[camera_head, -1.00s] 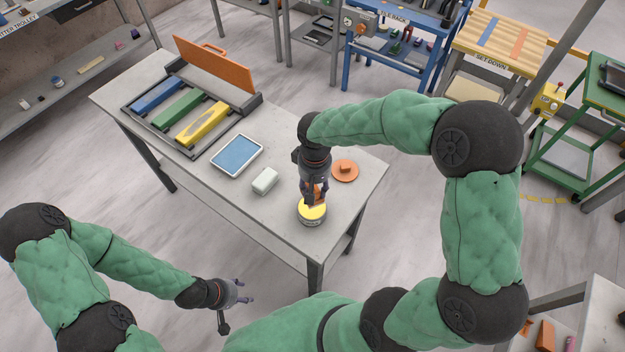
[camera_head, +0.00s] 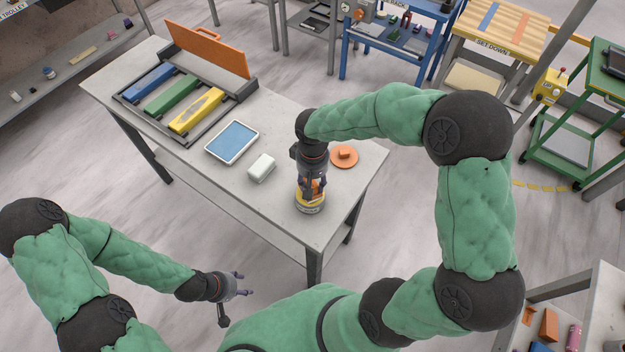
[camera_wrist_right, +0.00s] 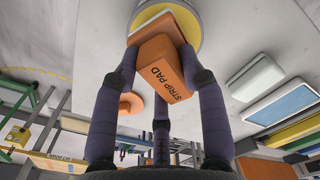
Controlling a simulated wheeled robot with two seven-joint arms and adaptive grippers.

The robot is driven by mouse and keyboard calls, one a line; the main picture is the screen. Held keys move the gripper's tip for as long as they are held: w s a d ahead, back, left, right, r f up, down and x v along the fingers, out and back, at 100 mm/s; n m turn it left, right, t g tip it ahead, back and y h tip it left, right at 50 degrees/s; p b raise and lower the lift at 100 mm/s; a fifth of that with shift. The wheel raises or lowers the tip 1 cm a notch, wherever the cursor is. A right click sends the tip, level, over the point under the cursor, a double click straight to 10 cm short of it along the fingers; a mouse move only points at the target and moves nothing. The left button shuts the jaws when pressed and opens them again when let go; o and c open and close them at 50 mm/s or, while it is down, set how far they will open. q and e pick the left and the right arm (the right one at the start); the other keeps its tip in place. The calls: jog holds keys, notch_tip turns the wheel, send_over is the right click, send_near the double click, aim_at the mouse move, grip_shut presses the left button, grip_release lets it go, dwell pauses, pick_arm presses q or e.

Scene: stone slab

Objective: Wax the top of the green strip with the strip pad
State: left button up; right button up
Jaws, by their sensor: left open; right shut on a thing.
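The green strip (camera_head: 172,96) lies between the blue strip (camera_head: 149,82) and the yellow strip (camera_head: 197,110) in the dark-framed case on the slab. My right gripper (camera_head: 312,187) is shut on the orange strip pad, whose label shows in the right wrist view (camera_wrist_right: 162,72). The pad's far end is at the mouth of a round yellow-topped tin (camera_head: 310,207), near the slab's front edge. I cannot tell whether it touches what is inside. My left gripper (camera_head: 240,284) is open and empty, off the front of the slab.
A blue-topped tray (camera_head: 232,141) and a white block (camera_head: 262,167) lie between the case and the tin. An orange disc with a knob (camera_head: 344,156) is right of my gripper. The case's orange lid (camera_head: 207,50) stands open behind the strips.

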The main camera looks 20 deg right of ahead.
jog(key=shift+f+b, duration=0.45)
jog(key=shift+f, duration=0.15)
dwell(1.7)
jog(key=shift+r+p, duration=2.6)
jog(key=shift+r, duration=1)
